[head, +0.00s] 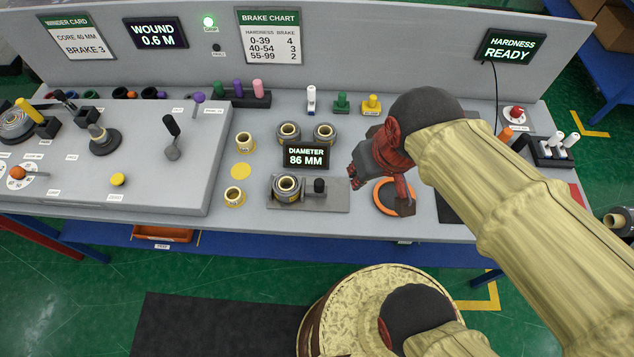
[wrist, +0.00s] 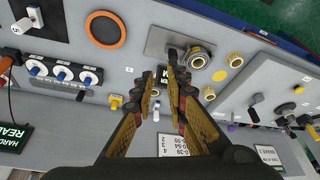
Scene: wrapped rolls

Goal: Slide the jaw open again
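The diameter gauge is a grey plate (head: 335,196) at the front middle of the bench, behind it a display reading 86 MM (head: 306,156). A wrapped roll (head: 287,188) stands on its left part. The jaw's black knob (head: 319,186) is upright just right of the roll; a small gap or contact between them cannot be told. My gripper (head: 355,178) is right of the knob and apart from it, above the bench.
Two wrapped rolls (head: 288,132) stand behind the display. Yellow-rimmed cores (head: 235,196) are to the left. An orange ring (head: 384,196) lies under my gripper. A lever (head: 172,140) rises from the console at left. The bench's front edge is close to the gauge.

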